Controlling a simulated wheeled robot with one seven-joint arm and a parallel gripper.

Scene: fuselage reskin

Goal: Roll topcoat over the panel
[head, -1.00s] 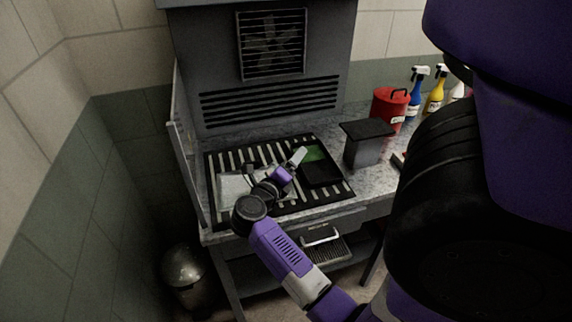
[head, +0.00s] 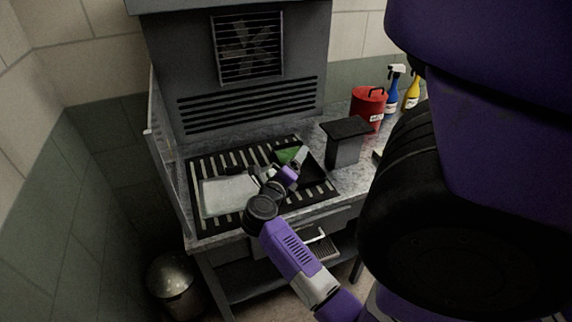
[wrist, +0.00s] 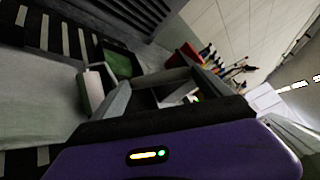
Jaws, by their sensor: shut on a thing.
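The pale flat panel (head: 229,196) lies on the black slatted bench top, left of my gripper in the head view. It also fills the left of the wrist view (wrist: 30,100). My gripper (head: 288,174) is shut on the paint roller (head: 301,155), whose pale sleeve (wrist: 94,88) shows in the wrist view, tilted and close to the tray. The black paint tray (head: 315,172) with green paint (head: 287,155) lies right of the panel, partly hidden by my gripper and roller. I cannot tell whether the sleeve touches the tray.
A grey bin-like box with a dark lid (head: 346,131) and a red can (head: 368,105) stand right of the slats. Spray bottles (head: 392,88) stand farther right. A grey vented hood (head: 245,90) rises behind, and a side screen (head: 163,140) borders the left.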

